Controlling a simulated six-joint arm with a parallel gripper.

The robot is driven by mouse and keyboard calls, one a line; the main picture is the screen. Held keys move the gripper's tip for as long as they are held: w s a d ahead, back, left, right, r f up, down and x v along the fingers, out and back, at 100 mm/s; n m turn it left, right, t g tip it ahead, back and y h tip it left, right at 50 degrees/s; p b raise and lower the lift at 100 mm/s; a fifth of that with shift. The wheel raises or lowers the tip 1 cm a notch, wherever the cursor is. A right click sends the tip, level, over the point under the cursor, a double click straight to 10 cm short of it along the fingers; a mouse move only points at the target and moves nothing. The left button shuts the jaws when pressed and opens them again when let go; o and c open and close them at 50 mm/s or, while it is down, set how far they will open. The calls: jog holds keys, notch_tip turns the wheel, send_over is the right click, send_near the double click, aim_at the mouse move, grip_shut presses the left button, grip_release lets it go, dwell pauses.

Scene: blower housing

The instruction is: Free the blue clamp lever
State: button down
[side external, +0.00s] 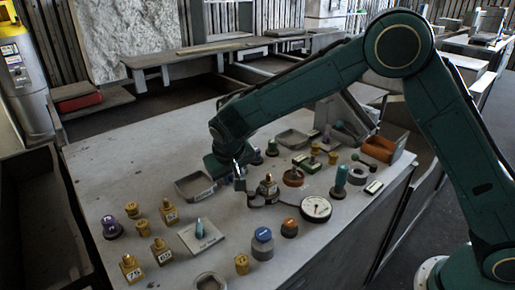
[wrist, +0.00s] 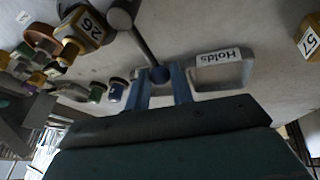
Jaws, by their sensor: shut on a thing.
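The clamp lever shows in the wrist view as a grey bar (wrist: 139,40) running from a round grey hub (wrist: 121,14) to a dark blue ball knob (wrist: 160,75). My gripper (wrist: 162,88) has its two light blue fingers on either side of that knob and is shut on it. In the side external view my gripper (side external: 240,182) is low over the table, just left of a yellow block marked 26 (side external: 268,187). The lever is small and dark there, and its contact with the fingers is hard to make out.
A grey tray (side external: 181,190), labelled "Holds" in the wrist view (wrist: 245,73), lies close beside my gripper. A round dial gauge (side external: 316,208), a plate with an upright blue piece (side external: 187,239) and several knobs and yellow blocks crowd the table. The table's far left is clear.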

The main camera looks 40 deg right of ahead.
dwell(0.4)
jog(key=c, duration=1.2)
grip_release()
jog(key=shift+r, duration=0.1)
jog(key=v, duration=1.3)
jog(key=shift+r, duration=0.3)
jog(key=shift+s, duration=0.1)
